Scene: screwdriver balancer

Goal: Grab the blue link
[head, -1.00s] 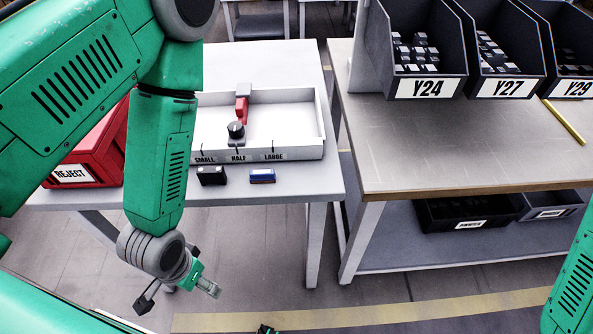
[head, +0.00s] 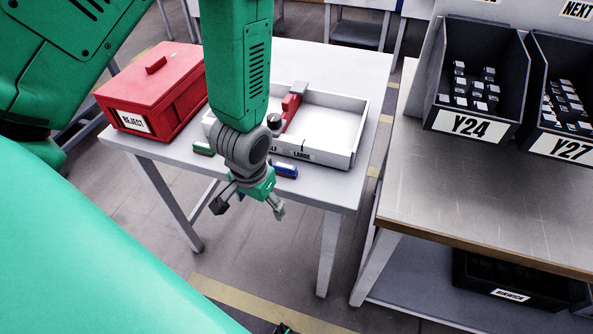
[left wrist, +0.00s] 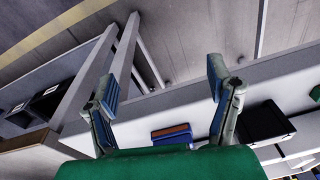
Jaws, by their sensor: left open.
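The blue link (head: 285,170) lies on the white table near its front edge, in front of the tray. It also shows in the left wrist view (left wrist: 172,133), with a reddish-brown top, between the bases of my fingers. My left gripper (head: 275,205) is open and empty. In the head view it appears just below and left of the blue link, at the table's front edge. Its two spread fingers show in the left wrist view (left wrist: 172,55); neither appears to touch the link. My right gripper is not clearly visible.
A white tray (head: 352,160) with a red slider stands behind the link. A red REJECT box (head: 160,88) is at left, with a small green piece (head: 203,148) near it. A black piece (left wrist: 265,122) lies beside the blue link. A workbench with bins (head: 475,125) stands right.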

